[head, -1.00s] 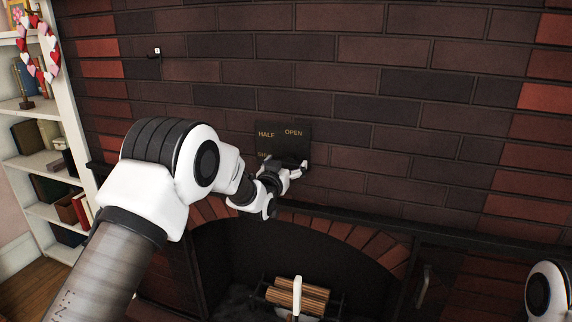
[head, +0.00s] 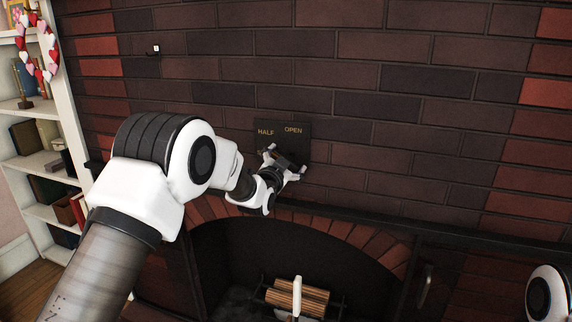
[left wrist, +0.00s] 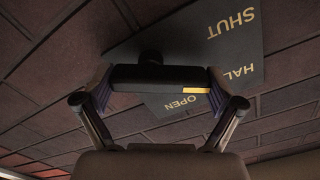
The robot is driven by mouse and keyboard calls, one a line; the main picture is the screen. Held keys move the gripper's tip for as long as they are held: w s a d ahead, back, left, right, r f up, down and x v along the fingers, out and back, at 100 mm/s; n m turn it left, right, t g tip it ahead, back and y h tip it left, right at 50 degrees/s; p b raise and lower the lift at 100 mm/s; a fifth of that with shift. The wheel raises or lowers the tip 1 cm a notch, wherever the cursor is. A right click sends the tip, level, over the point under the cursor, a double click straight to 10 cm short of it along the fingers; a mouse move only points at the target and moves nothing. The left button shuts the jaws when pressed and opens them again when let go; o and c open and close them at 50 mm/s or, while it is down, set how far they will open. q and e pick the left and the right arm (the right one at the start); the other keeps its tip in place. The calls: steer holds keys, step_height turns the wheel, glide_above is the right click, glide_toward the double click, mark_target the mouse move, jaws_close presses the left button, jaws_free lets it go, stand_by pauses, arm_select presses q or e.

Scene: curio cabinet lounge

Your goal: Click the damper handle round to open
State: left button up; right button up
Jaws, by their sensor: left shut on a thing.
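The dark damper plate (head: 297,142) is on the brick wall above the fireplace, with HALF and OPEN readable. It also shows in the left wrist view (left wrist: 200,55), where SHUT, HALF and OPEN are lettered in gold. The damper handle (left wrist: 150,77) is a black bar on a short stem, with a yellow mark near its right end in that view. My left gripper (head: 285,160) is shut on the handle, one finger at each end of the bar. In the head view the gripper hides most of the handle and the SHUT label. My right gripper is out of view.
The arched fireplace opening lies below, with logs (head: 297,297) on a grate. A dark mantel ledge (head: 385,222) runs just under the plate. A white bookshelf (head: 75,120) stands at left. A small hook (head: 153,50) is on the wall. Wall right of the plate is clear.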

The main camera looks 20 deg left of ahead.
arm_select(q)
steer(key=m, duration=0.2)
steer(key=m+b, duration=0.1)
steer(key=m, duration=0.3)
steer(key=shift+d+b, duration=0.25)
steer(key=shift+b, duration=0.15)
steer(key=m, duration=0.2)
steer(key=m+b, duration=0.1)
steer(key=m, duration=0.2)
steer(key=shift+d+m, duration=0.2)
steer(key=shift+m, duration=0.1)
steer(key=o, duration=0.8)
steer(key=shift+r, duration=0.1)
steer(key=s, duration=1.2)
steer(key=shift+a, duration=0.15)
